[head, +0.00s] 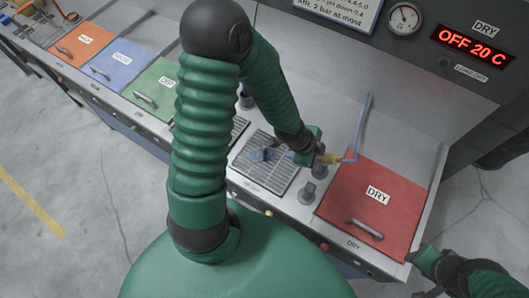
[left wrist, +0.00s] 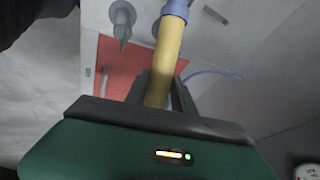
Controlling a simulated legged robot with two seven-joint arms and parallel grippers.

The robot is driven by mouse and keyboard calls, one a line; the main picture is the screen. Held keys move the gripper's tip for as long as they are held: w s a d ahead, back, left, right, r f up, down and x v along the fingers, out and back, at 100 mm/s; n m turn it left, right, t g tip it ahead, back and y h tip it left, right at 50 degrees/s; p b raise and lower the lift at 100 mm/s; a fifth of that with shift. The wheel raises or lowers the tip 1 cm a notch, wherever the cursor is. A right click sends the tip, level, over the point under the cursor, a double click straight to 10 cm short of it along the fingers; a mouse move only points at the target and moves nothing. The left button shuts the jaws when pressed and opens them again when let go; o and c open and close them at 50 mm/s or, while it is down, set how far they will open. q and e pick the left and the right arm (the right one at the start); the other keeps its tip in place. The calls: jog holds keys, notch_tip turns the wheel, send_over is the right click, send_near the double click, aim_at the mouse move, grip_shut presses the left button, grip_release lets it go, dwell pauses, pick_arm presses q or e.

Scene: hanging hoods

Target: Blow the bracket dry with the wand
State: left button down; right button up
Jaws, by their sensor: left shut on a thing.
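My left gripper (head: 318,157) is shut on the yellow wand (head: 330,159), just right of the grated tray. In the left wrist view the yellow wand (left wrist: 166,62) runs up from between the fingers (left wrist: 158,95) to a blue collar. The bracket (head: 263,154) looks like a small blue-grey piece lying on the grate (head: 265,172). The wand's front end is partly hidden by my gripper and seems to point left toward the bracket. A blue hose (head: 362,125) runs from the wand's rear. My right gripper (head: 418,260) is at the lower right edge, its fingers unclear.
A red lid marked DRY (head: 372,205) lies shut right of the grate, with a grey knob (head: 307,192) between them. Green (head: 155,88), blue (head: 120,62) and orange (head: 84,40) lids line the bench to the left. The display (head: 473,46) reads OFF 20 C.

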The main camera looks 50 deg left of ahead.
pick_arm(q)
jog(key=shift+s+d, duration=0.2)
jog(key=shift+s, duration=0.3)
jog(key=shift+w+a, duration=0.2)
jog(key=shift+a, duration=0.05)
jog(key=shift+w+a, duration=0.15)
jog(key=shift+w, duration=0.35)
jog(key=shift+a, duration=0.1)
pick_arm(e)
jog(key=shift+a+r, duration=0.2)
jog(key=shift+r, duration=0.05)
pick_arm(q)
jog(key=shift+a, duration=0.1)
pick_arm(e)
jog(key=shift+a, duration=0.15)
